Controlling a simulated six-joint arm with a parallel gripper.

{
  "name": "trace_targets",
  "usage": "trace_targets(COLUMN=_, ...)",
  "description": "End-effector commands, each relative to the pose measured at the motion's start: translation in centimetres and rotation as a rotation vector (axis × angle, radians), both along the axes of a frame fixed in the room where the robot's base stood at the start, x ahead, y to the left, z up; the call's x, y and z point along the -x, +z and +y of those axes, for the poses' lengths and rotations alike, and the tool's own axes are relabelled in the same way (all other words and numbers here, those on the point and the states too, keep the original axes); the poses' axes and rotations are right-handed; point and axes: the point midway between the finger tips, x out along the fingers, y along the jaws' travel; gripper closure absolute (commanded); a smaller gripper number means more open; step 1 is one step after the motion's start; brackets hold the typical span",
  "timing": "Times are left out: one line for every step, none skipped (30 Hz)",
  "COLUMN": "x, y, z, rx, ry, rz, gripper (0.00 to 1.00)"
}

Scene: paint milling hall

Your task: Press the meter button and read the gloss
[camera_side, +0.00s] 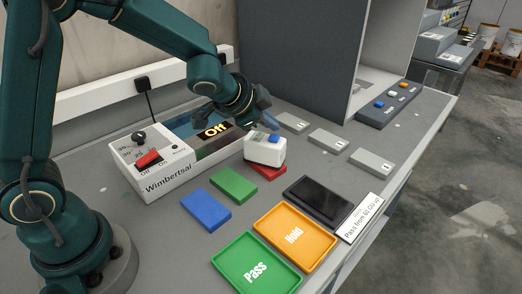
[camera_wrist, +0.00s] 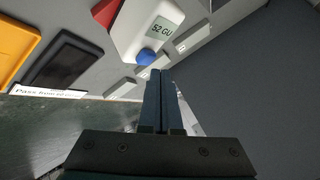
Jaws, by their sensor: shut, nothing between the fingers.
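The white gloss meter (camera_side: 262,152) stands on a red panel (camera_side: 268,172) in the side view. Its blue button (camera_side: 274,139) is on the top. In the wrist view the meter (camera_wrist: 135,28) fills the upper middle, and its display (camera_wrist: 161,29) reads "52 GU". The blue button (camera_wrist: 145,57) shows there just ahead of my fingertips. My gripper (camera_side: 269,124) is shut and empty, with its fingertips just above the button; I cannot tell whether they touch it. The closed fingers also show in the wrist view (camera_wrist: 158,72).
A green panel (camera_side: 233,185) and a blue panel (camera_side: 206,210) lie left of the meter. A yellow Hold tray (camera_side: 271,221), green Pass tray (camera_side: 246,287) and dark tablet (camera_side: 318,199) lie in front. A sign (camera_side: 359,218) reads "Pass from 60 GU up".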

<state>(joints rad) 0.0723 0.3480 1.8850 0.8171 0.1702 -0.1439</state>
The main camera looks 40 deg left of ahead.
Motion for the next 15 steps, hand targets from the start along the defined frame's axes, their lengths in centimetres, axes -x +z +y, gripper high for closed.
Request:
trace_targets(x=0.0, y=0.1, z=0.0, rx=0.001, ry=0.001, rz=0.0, gripper=1.0)
trace_targets(x=0.0, y=0.1, z=0.0, rx=0.0, ry=0.0, rz=0.0, gripper=1.0)
trace_targets(x=0.0, y=0.1, z=0.0, rx=0.0, ry=0.0, rz=0.0, gripper=1.0)
trace_targets(x=0.0, y=0.1, z=0.0, rx=-0.001, ry=-0.001, rz=0.0, gripper=1.0)
trace_targets(x=0.0, y=0.1, z=0.0, rx=-0.001, ry=-0.001, rz=0.0, gripper=1.0)
trace_targets(x=0.0, y=0.1, z=0.0, rx=0.0, ry=0.0, rz=0.0, gripper=1.0)
trace_targets(x=0.0, y=0.1, z=0.0, rx=0.0, ry=0.0, rz=0.0, gripper=1.0)
trace_targets(x=0.0, y=0.1, z=0.0, rx=0.0, ry=0.0, rz=0.0, gripper=1.0)
trace_targets(x=0.0, y=0.1, z=0.0, rx=0.0, ry=0.0, rz=0.0, gripper=1.0)
trace_targets(x=0.0, y=0.1, z=0.0, rx=0.0, ry=0.0, rz=0.0, gripper=1.0)
trace_targets(x=0.0, y=0.2, z=0.0, rx=0.0, ry=0.001, rz=-0.001, gripper=1.0)
trace_targets(x=0.0, y=0.5, z=0.0, rx=0.0, ry=0.004, rz=-0.002, gripper=1.0)
trace_targets(x=0.0, y=0.7, z=0.1, rx=0.001, ry=0.004, rz=-0.004, gripper=1.0)
trace_targets(x=0.0, y=1.0, z=0.1, rx=0.0, ry=0.005, rz=-0.004, gripper=1.0)
trace_targets(x=0.0, y=1.4, z=0.1, rx=0.0, ry=0.007, rz=-0.004, gripper=1.0)
